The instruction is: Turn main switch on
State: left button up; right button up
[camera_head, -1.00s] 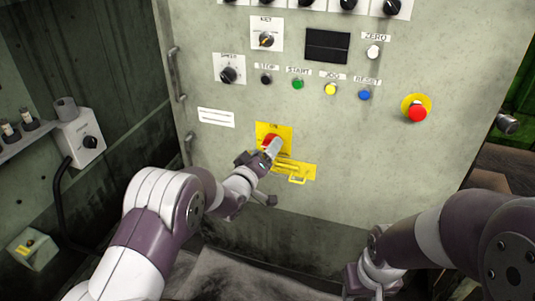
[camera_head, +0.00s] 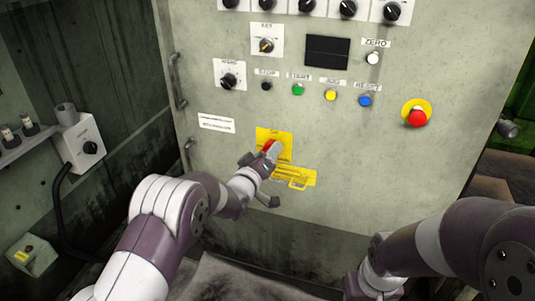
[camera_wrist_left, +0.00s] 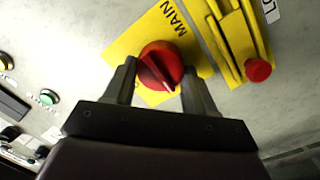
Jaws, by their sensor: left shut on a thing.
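The main switch is a red rotary knob (camera_wrist_left: 160,66) on a yellow plate (camera_wrist_left: 122,46) marked MAIN, on the grey cabinet front. In the head view the red knob (camera_head: 269,145) is partly hidden by my gripper, and its yellow plate (camera_head: 285,136) shows around it. My left gripper (camera_wrist_left: 158,88) is shut on the knob, with one finger on each side of it. In the head view my left gripper (camera_head: 262,160) reaches the plate from the lower left. My right arm is at the lower right; its fingers are not clearly visible.
A yellow latch (camera_head: 296,177) with a red end (camera_wrist_left: 257,70) sits beside the switch. Above are several buttons, including green (camera_head: 298,90) and blue (camera_head: 365,100), and a red emergency stop (camera_head: 417,118) to the right. A grey box (camera_head: 85,143) stands at left.

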pick_arm(q)
jog(key=shift+s+d+r+m+y, duration=0.1)
jog(key=shift+m+y, duration=0.25)
jog(key=shift+m, duration=2.35)
jog(key=shift+w+d+m+y, duration=0.15)
jog(key=shift+m+y, duration=0.25)
jog(key=shift+m, duration=2.3)
jog(key=shift+s+d+r+m+y, duration=0.15)
jog(key=shift+m+y, duration=0.2)
jog(key=shift+m, duration=2.35)
jog(key=shift+f, duration=0.1)
jog(key=o, duration=1)
jog(key=shift+o, duration=0.2)
